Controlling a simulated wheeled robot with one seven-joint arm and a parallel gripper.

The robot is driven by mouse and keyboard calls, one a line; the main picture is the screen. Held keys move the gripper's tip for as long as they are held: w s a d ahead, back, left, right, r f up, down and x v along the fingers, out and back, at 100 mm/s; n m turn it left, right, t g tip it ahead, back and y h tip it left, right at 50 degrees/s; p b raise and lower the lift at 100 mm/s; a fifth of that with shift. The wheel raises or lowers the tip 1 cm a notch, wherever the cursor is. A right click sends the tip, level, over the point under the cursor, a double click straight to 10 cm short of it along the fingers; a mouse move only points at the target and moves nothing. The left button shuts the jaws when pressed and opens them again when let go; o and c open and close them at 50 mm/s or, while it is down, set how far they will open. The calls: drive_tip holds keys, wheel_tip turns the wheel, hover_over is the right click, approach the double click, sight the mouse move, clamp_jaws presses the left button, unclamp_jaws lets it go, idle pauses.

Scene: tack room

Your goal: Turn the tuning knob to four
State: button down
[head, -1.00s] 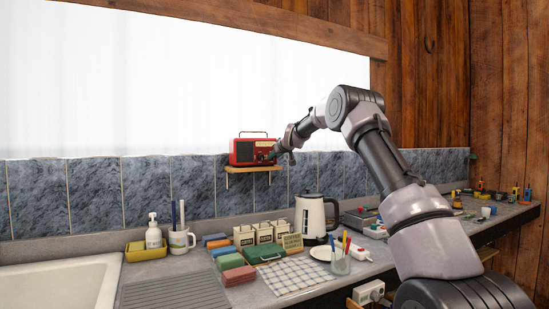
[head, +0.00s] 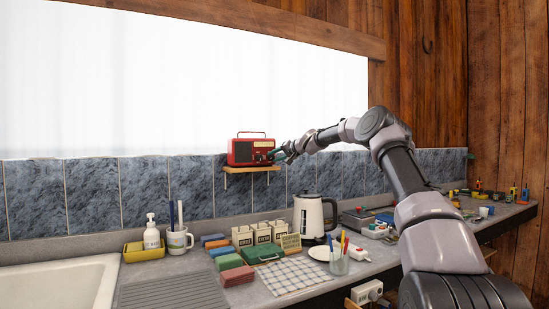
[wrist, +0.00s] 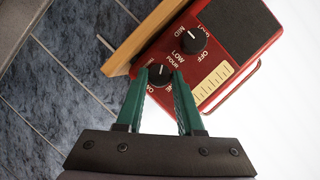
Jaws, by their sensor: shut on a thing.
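The red radio (head: 245,152) stands on a small wooden shelf against the tiles. In the wrist view, the radio (wrist: 236,68) shows tilted, with two black knobs. The tuning knob (wrist: 159,72) is the nearer one, with number words around it; FOUR is readable above it and the others are partly covered. A pale pointer line on it points roughly up toward FOUR, but the exact alignment is hard to tell. My gripper (wrist: 160,82) has its green fingers on either side of this knob, shut on it. In the head view, my gripper (head: 277,156) reaches the radio's right side.
The other knob (wrist: 193,40), marked OFF, LOW and MID, sits close to the fingers. The shelf (head: 260,169) edge runs near them too.

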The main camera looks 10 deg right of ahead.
drive_tip(key=m, duration=0.1)
drive_tip(key=m+y, duration=0.1)
drive_tip(key=m, duration=0.1)
drive_tip(key=m+y, duration=0.1)
drive_tip(key=shift+f+m+t, duration=0.25)
drive_tip(key=shift+m+t, duration=0.05)
drive_tip(key=shift+y, duration=0.4)
drive_tip(key=c, duration=0.5)
unclamp_jaws()
drive_tip(key=v, duration=1)
drive_tip(key=shift+s+d, duration=0.25)
drive_tip(key=shift+s, duration=0.05)
